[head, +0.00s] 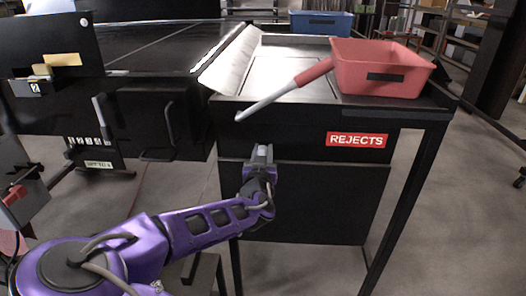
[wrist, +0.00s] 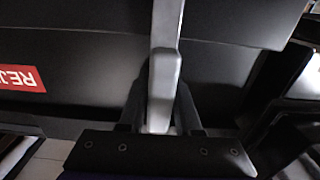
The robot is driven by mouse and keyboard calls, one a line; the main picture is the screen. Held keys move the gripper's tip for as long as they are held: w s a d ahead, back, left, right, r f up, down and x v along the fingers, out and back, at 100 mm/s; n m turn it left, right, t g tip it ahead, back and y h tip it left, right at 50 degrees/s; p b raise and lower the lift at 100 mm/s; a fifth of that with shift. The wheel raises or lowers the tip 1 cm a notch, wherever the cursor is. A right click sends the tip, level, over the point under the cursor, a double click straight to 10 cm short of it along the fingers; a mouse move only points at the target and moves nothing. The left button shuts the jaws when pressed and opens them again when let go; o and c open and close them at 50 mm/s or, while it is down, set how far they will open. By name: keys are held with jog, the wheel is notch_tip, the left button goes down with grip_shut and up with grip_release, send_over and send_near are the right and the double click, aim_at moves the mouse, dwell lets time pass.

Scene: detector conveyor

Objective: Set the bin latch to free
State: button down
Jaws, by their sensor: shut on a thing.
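The bin latch (head: 263,153) appears as a light grey bar on the black front of the reject bin (head: 305,205), left of and below the red REJECTS label (head: 357,140). My gripper (head: 258,168) is at the bin front, with its fingers shut on the latch. In the wrist view, the grey latch bar (wrist: 166,30) stands between the two dark fingers of my gripper (wrist: 161,95) and runs up to the top edge. My gripper hides part of the latch in the head view. I see no marking of the latch position.
A red tray (head: 380,70) stands on top, with a blue tray (head: 320,23) behind. The dark conveyor (head: 160,50) is at the left. Open floor lies at the right.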

jog(key=shift+n, duration=0.5)
jog(key=n, duration=0.3)
jog(key=shift+a+n, duration=0.15)
jog(key=shift+n, duration=0.25)
jog(key=n, duration=0.4)
jog(key=shift+a+f+n, duration=0.15)
jog(key=shift+n, duration=0.15)
jog(key=n, duration=0.4)
jog(key=shift+a+f+p, duration=0.1)
jog(key=shift+f+p, duration=0.05)
jog(key=shift+p, duration=0.2)
jog(key=shift+f+n, duration=0.15)
jog(key=shift+n, duration=2.05)
jog(key=c, duration=0.7)
grip_release()
